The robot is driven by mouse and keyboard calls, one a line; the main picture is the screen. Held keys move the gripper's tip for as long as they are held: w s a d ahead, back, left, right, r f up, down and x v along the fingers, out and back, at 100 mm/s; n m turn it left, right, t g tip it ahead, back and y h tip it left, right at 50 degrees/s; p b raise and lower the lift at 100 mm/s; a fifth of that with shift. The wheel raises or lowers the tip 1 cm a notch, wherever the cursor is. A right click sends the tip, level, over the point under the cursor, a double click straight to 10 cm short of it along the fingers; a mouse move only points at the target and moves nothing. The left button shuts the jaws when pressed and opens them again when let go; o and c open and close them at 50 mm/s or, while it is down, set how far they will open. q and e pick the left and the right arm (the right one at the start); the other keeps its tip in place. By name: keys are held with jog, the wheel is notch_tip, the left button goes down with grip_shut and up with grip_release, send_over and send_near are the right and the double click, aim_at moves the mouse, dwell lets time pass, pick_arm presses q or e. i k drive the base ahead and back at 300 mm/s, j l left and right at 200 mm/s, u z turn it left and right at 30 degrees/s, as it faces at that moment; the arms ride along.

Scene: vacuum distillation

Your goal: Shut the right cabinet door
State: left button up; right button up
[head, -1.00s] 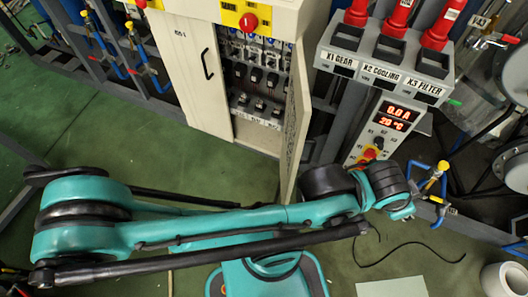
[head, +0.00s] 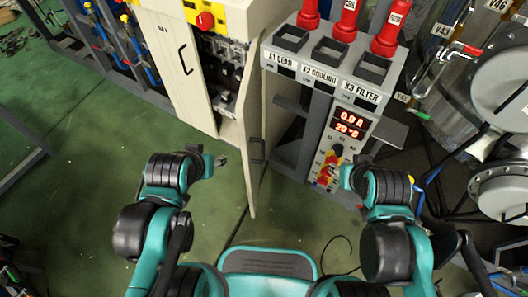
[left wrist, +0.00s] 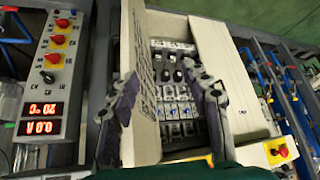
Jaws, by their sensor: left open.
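The right cabinet door (head: 252,165) stands open, swung out from the pale cabinet (head: 272,14) and seen nearly edge-on, with a dark handle (head: 257,150) on its outer side. The left cabinet door (head: 170,85) looks shut. My left gripper (head: 219,160) is open, just left of the right door's free edge in the head view. In the left wrist view, its two fingers (left wrist: 167,97) spread before the cabinet opening, one overlapping the door panel (left wrist: 143,85); contact cannot be told. My right gripper (head: 346,176) is right of the door, before the control panel; its jaws are unclear.
Switches and breakers (head: 222,75) show inside the cabinet. A control panel (head: 338,150) with red displays stands right of the door, under a grey rack (head: 330,62) with red handles. Pipes and large vessels (head: 503,90) crowd the right. Green floor (head: 85,170) is clear at left.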

aim_at(249, 107)
jog(key=l+u, duration=0.65)
jog(key=k+l+u, duration=0.1)
jog(key=k, duration=0.35)
jog(key=k+l, duration=0.25)
jog(key=k, duration=0.2)
jog(key=k+l+u, duration=0.15)
jog(key=k, duration=0.3)
